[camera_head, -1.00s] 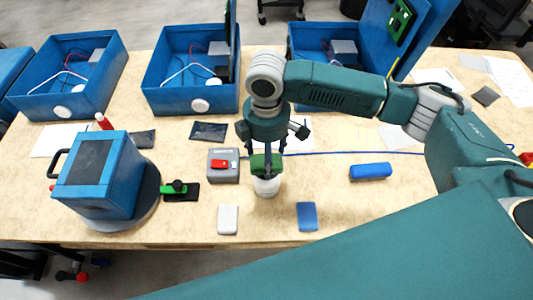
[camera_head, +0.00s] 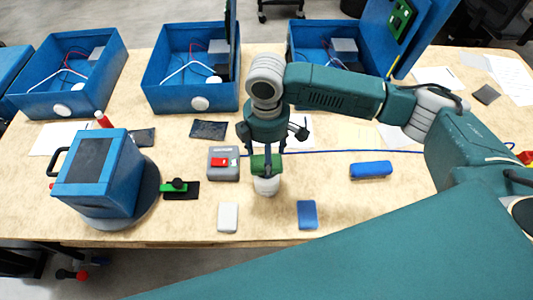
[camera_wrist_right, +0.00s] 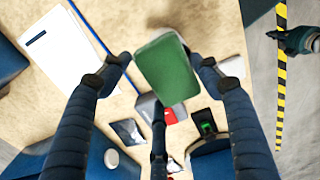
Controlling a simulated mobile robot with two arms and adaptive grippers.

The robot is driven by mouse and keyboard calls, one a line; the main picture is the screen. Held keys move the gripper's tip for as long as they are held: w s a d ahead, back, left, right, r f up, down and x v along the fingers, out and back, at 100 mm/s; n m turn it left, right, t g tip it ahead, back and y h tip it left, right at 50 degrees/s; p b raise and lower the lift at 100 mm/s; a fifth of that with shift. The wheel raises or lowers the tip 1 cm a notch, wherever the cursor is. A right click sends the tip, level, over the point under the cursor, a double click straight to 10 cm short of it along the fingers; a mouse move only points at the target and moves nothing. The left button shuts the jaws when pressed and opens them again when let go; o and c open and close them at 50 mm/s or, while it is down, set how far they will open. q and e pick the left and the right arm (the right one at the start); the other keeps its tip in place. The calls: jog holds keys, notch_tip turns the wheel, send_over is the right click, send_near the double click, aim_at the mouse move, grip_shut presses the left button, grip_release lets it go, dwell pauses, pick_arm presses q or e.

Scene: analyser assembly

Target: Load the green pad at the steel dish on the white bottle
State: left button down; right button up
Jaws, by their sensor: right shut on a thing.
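My right gripper (camera_head: 264,152) comes down over the table's middle, shut on a green pad (camera_head: 266,165). The pad is just above the white bottle (camera_head: 266,186), hiding its top; I cannot tell whether they touch. I cannot make out the steel dish. A teal part that seems to be my left gripper (camera_wrist_right: 298,40) shows at the wrist view's top right, its jaws unclear.
A grey box with a red top (camera_head: 223,163) stands close left of the bottle. A white block (camera_head: 228,217), a blue block (camera_head: 307,214) and a blue cylinder (camera_head: 371,170) lie nearby. A blue device (camera_head: 98,175) stands at left. Open blue cases (camera_head: 192,95) line the back.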

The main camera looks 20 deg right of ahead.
aim_at(275, 156)
jog(key=shift+f, duration=0.45)
dwell(0.6)
jog(key=shift+r, duration=0.1)
notch_tip(275, 156, up, 7)
jog(key=p, duration=0.8)
jog(key=shift+p, duration=0.3)
dwell(0.5)
jog(key=shift+b, duration=0.35)
jog(key=s+d+r+m+b, duration=0.2)
jog(key=r+m+b, duration=0.2)
jog(key=m, duration=0.3)
jog(key=s+d+r+m+b, duration=0.3)
jog(key=r+m+b, duration=0.2)
jog(key=m, duration=0.3)
jog(key=shift+s+d+r+b, duration=0.15)
jog(key=shift+d+r+b, duration=0.15)
jog(key=shift+b, duration=0.6)
